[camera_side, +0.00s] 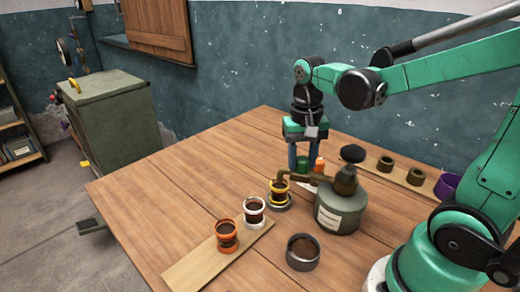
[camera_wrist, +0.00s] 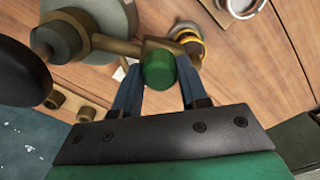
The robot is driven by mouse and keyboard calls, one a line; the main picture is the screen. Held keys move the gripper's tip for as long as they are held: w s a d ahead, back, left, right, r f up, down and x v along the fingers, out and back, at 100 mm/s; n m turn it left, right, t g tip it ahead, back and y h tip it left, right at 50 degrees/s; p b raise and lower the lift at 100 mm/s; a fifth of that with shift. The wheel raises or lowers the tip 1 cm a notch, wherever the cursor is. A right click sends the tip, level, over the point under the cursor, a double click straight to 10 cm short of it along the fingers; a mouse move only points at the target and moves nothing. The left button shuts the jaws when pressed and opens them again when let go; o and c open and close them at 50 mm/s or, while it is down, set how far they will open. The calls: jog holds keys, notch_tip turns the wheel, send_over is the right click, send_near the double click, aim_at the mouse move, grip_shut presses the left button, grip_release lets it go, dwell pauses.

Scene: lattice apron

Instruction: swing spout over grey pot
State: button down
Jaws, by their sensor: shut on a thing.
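The spout (camera_side: 312,179) is a brass-brown tube reaching left from the neck of a squat grey-green jar (camera_side: 345,212) with a paper label and a black ball on top. Its outer end is above a yellow-banded cup (camera_side: 279,187), not the grey pot. My gripper (camera_side: 302,162) points down and its blue fingers are shut on the green knob (camera_wrist: 158,68) on the spout (camera_wrist: 115,45). The grey pot (camera_side: 303,267), with dark brown contents, stands apart in front of the jar. I cannot make it out in the wrist view.
A white cup (camera_side: 254,206) and an orange cup (camera_side: 227,230) stand on a wooden strip (camera_side: 188,277) at front left. Another strip (camera_side: 395,179) with dark rings lies at right, near a purple pot (camera_side: 446,186). An orange-topped item (camera_side: 319,164) stands behind the spout. The table's left is clear.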

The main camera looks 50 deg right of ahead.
jog(key=shift+a, duration=0.15)
dwell(0.8)
jog(key=s+a+n, duration=0.5)
jog(key=s+n, duration=0.3)
jog(key=n, duration=0.5)
dwell(0.3)
jog(key=shift+s+n, duration=0.2)
jog(key=shift+n, duration=0.1)
jog(key=shift+c, duration=2.3)
grip_release()
jog(key=shift+r, duration=0.1)
jog(key=shift+r, duration=2.75)
